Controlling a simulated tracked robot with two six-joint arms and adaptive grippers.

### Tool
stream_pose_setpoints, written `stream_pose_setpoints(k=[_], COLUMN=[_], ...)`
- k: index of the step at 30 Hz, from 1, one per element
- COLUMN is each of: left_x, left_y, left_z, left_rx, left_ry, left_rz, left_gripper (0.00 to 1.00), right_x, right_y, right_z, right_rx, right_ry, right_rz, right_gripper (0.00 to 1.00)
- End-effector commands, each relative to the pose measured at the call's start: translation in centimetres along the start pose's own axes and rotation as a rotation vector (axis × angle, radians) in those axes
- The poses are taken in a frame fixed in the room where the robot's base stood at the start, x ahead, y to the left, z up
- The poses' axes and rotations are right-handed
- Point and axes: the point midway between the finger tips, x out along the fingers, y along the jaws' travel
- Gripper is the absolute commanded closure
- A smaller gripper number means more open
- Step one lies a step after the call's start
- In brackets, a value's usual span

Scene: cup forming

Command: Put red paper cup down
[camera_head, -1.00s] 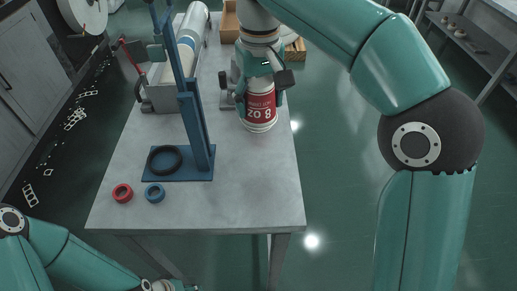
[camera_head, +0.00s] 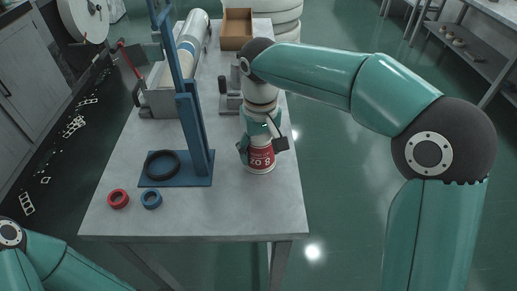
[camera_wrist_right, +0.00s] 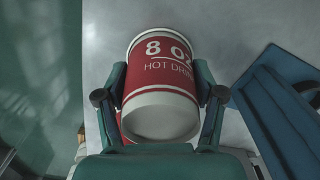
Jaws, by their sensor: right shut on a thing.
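The red paper cup (camera_head: 261,159) is red with white bands and the mark "8 oz"; in the right wrist view the red cup (camera_wrist_right: 160,70) shows "HOT DRINK" lettering. My right gripper (camera_head: 263,145) is shut on it, one finger on each side. My left gripper is out of view; only part of that arm shows at the lower left.
A blue stand (camera_head: 192,130) with a black ring (camera_head: 163,164) on its base is left of the cup. A red ring (camera_head: 118,199) and a blue ring (camera_head: 151,198) lie near the front left. A brown box (camera_head: 237,28) is at the back. The table's front right is clear.

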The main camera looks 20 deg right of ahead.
Motion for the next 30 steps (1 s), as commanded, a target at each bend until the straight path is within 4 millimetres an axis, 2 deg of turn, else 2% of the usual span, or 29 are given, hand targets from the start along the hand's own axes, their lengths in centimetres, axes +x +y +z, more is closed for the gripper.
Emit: stream_pose_setpoints(k=[4, 5, 9, 22, 26, 30], left_x=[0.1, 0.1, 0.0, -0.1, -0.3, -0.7], left_y=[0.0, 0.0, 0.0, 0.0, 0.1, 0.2], left_z=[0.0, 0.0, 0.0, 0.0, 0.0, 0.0], left_rx=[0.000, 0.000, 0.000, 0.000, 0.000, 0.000], left_ry=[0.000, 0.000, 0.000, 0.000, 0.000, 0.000], left_rz=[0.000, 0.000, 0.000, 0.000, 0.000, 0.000], left_gripper=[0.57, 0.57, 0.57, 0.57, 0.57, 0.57], right_x=[0.1, 0.1, 0.1, -0.5, -2.1, -4.8], right_y=[0.0, 0.0, 0.0, -0.1, -0.1, -0.1], right_z=[0.0, 0.0, 0.0, -0.1, -0.1, -0.2], right_rx=[0.000, 0.000, 0.000, -0.001, -0.001, -0.001], right_ry=[-0.001, 0.000, 0.000, 0.002, 0.004, 0.005], right_rz=[0.000, 0.000, 0.000, -0.001, -0.001, -0.002], right_gripper=[0.51, 0.28, 0.06, 0.06, 0.06, 0.06])
